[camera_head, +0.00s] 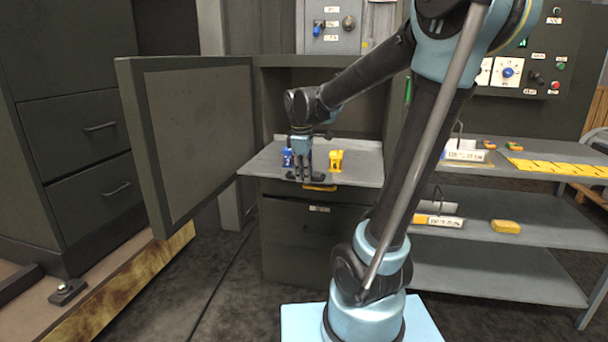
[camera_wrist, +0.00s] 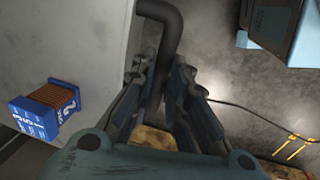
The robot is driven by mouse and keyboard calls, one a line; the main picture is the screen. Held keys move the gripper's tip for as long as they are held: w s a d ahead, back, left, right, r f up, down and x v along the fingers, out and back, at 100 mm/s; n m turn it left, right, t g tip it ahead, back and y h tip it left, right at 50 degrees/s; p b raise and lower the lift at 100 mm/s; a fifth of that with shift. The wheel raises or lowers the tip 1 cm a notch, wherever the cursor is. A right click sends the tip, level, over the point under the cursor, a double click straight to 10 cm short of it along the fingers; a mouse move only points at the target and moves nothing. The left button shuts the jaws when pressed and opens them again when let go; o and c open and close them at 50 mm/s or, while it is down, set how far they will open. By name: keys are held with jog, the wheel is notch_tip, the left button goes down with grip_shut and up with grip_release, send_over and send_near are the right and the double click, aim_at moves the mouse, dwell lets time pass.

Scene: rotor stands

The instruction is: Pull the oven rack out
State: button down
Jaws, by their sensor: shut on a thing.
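The oven rack (camera_head: 362,171) is a flat grey shelf that sticks out from the front of the open oven (camera_head: 283,92). It also shows at the left of the wrist view (camera_wrist: 75,45). My gripper (camera_head: 302,176) is at the rack's front edge, pointing down. In the wrist view its fingers (camera_wrist: 166,88) are shut around a dark bent handle (camera_wrist: 172,28) beside the rack. A blue part (camera_head: 287,158) and a yellow part (camera_head: 336,160) stand on the rack. The blue part has a copper-coloured winding in the wrist view (camera_wrist: 46,108). My gripper partly hides the handle in the head view.
The oven door (camera_head: 205,140) stands wide open on the left. A grey drawer cabinet (camera_head: 75,130) is beyond it. Shelves (camera_head: 480,258) with yellow parts stand at the right. The floor in front of the oven is dark, with a thin cable (camera_head: 220,275).

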jog(key=c, duration=1.8)
grip_release()
jog(key=shift+c, duration=0.2)
jog(key=shift+r, duration=0.15)
notch_tip(320, 180, up, 12)
jog(key=s, duration=0.2)
jog(key=shift+a+f, duration=0.25)
jog(key=shift+a, duration=0.05)
jog(key=s+d+f+m, duration=0.6)
jog(key=s+f+m, duration=0.1)
jog(key=s+f, duration=0.3)
jog(key=s+d+f+m, duration=0.6)
jog(key=s+f, duration=0.4)
jog(key=f, duration=0.3)
jog(key=shift+m+y, duration=0.3)
jog(key=shift+m, duration=0.4)
